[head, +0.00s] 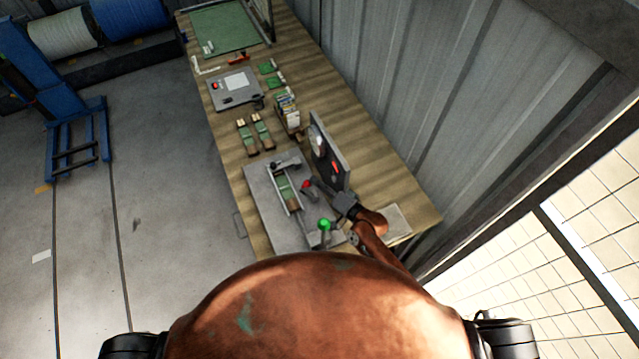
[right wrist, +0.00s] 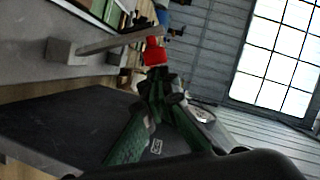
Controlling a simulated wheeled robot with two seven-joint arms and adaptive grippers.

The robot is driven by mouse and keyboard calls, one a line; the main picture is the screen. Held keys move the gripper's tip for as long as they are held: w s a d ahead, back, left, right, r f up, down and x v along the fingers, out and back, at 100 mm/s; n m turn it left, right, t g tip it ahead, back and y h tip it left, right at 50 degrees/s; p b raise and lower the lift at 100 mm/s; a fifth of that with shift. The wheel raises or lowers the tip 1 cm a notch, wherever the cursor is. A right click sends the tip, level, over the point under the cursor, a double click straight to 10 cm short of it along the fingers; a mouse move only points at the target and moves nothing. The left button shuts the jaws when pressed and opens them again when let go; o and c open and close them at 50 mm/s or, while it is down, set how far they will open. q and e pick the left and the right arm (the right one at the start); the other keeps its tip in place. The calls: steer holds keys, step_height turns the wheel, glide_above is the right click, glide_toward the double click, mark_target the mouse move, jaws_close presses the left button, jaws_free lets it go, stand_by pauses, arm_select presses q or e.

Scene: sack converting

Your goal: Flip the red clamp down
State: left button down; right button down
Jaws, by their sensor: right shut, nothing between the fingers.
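The red clamp (head: 307,184) shows as a small red knob on the grey fixture plate (head: 262,190) on the bench. In the right wrist view its red end (right wrist: 154,53) stands just beyond my fingertips, near a grey bar (right wrist: 110,41). My right gripper (head: 332,200) is close to the clamp, on its right side in the head view. Its fingers (right wrist: 156,82) are together and empty. I cannot tell whether the fingertips touch the red end. My left gripper is not in view.
A green knob (head: 324,224) stands on the fixture near my right arm. An upright dark panel (head: 329,154) with a red mark is close behind the gripper. Green-and-brown pieces (head: 255,134) and a grey control panel (head: 236,89) lie farther along the bench.

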steer(key=shift+s+a+p, duration=0.35)
steer(key=shift+a, duration=0.45)
steer(key=shift+d, duration=0.1)
